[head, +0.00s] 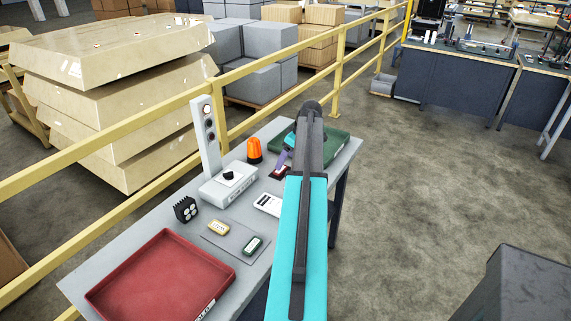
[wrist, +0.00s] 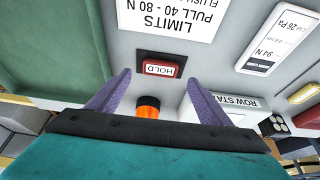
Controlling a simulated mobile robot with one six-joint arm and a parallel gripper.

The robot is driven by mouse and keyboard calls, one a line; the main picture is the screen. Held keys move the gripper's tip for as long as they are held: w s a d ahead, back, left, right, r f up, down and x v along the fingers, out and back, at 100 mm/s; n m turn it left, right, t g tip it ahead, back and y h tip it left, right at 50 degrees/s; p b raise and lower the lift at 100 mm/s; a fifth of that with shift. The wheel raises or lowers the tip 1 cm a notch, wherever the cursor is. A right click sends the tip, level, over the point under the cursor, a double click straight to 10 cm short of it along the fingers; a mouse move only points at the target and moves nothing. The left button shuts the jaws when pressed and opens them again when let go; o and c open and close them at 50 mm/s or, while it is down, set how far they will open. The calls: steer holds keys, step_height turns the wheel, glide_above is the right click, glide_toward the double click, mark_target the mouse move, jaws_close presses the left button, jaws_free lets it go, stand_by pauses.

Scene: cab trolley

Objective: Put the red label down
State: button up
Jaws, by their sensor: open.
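The red label (wrist: 164,69), marked HOLD, lies on a dark square plate (wrist: 145,56) on the grey trolley top (wrist: 225,58). In the head view the dark red plate and label (head: 279,172) show small, beside my arm. My gripper (wrist: 159,78) is open, with its two purple fingers apart on either side of the label in the wrist view. Nothing shows held between them. I cannot tell whether the fingertips touch the table. In the head view my gripper (head: 282,163) is partly hidden behind my arm.
An orange beacon (head: 254,150) and a white control box (head: 228,185) stand close by. A green tray (head: 340,153) is at the far end, a red tray (head: 165,280) at the near end. A printed white sheet (wrist: 165,15) lies beside the plate. A yellow rail (head: 150,110) runs along the left.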

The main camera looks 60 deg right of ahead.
steer(key=b+v, duration=0.1)
steer(key=v, duration=0.6)
stand_by(0.4)
stand_by(0.5)
